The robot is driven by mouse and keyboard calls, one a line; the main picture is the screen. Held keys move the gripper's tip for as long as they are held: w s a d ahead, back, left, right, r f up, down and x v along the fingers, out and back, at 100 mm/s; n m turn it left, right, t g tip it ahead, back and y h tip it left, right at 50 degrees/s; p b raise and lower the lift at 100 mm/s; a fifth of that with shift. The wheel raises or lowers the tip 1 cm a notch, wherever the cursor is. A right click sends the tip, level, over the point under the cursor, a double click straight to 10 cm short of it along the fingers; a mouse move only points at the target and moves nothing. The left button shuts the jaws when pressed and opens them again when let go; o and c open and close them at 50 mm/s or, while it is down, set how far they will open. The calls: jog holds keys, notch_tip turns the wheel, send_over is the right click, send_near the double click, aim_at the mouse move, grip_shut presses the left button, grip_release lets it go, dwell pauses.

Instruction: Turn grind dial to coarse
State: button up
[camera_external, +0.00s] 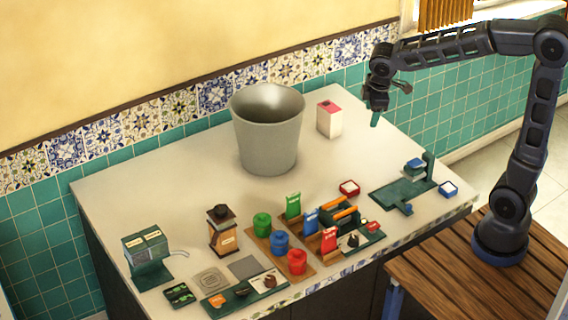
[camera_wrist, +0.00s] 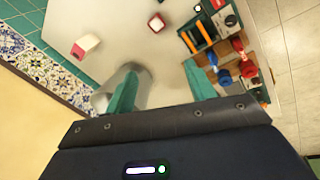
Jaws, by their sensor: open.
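My gripper (camera_external: 376,112) hangs above the back right part of the table, with its teal fingers pointing down. In the wrist view my gripper (camera_wrist: 161,90) has its two teal fingers spread apart with nothing held between them. A small wooden grinder-like device (camera_external: 223,235) with a black top and a pale label stands at the front left of the table. A teal machine (camera_external: 148,262) with two pale labels on top stands at the far left corner. A grind dial is too small to make out on either. My gripper is far from both, to their right.
A large grey bucket (camera_external: 268,135) stands at the table's back, between my gripper and the grinder-like device. A pink-and-white box (camera_external: 329,119) is beside it. Red, green and blue cups (camera_external: 281,241) and a teal stand (camera_external: 405,193) occupy the front. The table's middle is fairly clear.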

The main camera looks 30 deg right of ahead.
jog(key=w+a+f+n, duration=0.1)
jog(key=a+f+n, duration=0.15)
jog(key=a, duration=0.45)
jog(key=w+a+f+n, duration=0.1)
jog(key=a+f+n, duration=0.15)
jog(key=a, duration=0.35)
jog(key=n+g, duration=0.3)
jog(key=n, duration=0.7)
send_near(270, 278)
jog(key=shift+y, duration=0.3)
jog(key=f, duration=0.9)
jog(key=shift+s+d, duration=0.1)
jog(key=shift+d, duration=0.2)
jog(key=shift+c, duration=0.2)
jog(key=c, duration=0.9)
